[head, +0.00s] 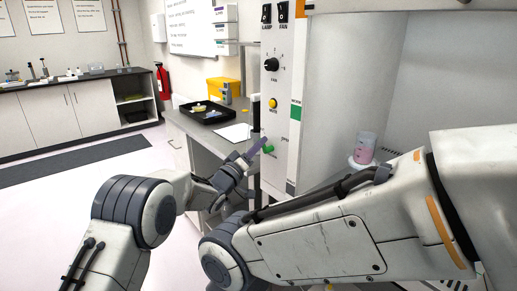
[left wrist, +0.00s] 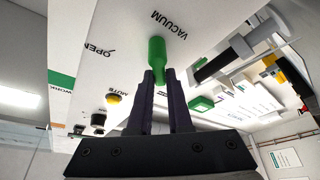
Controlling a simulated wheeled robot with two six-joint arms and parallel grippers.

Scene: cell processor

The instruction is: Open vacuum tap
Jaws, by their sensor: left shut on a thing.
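The vacuum tap is a small green handle (head: 268,149) on the front side panel of the white cabinet. It also shows large in the left wrist view (left wrist: 157,50), under the printed word VACUUM, with an OPEN label and arrow to its left. My left gripper (head: 260,145) reaches up to it from the left, and its dark fingertips (left wrist: 159,77) are shut on the near end of the handle. Part of the handle between the fingers is hidden. My right arm crosses the foreground, and its gripper is out of view.
The panel carries a yellow MUTE button (head: 272,103), a black FAN knob (head: 271,64) and switches above. A pink-filled container (head: 365,147) stands inside the cabinet. A black tray (head: 207,112) and yellow bin (head: 224,90) sit on the bench behind. Open floor lies left.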

